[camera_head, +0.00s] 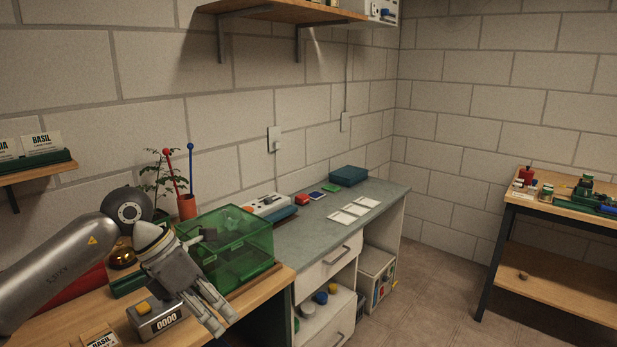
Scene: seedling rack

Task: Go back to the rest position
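My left arm comes in from the left. My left gripper (224,324) hangs pointing down and right, in front of the green transparent box and to the right of a grey device with a yellow button. Its two fingers show a gap between them, and I see nothing held there. My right gripper is not in view.
The green transparent box (236,245) stands on the wooden bench close behind my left gripper. The grey counter device (158,318) reads 0000. A potted seedling (187,206) stands behind. A grey counter (325,225) and a wooden workbench (560,201) lie right, with open floor between.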

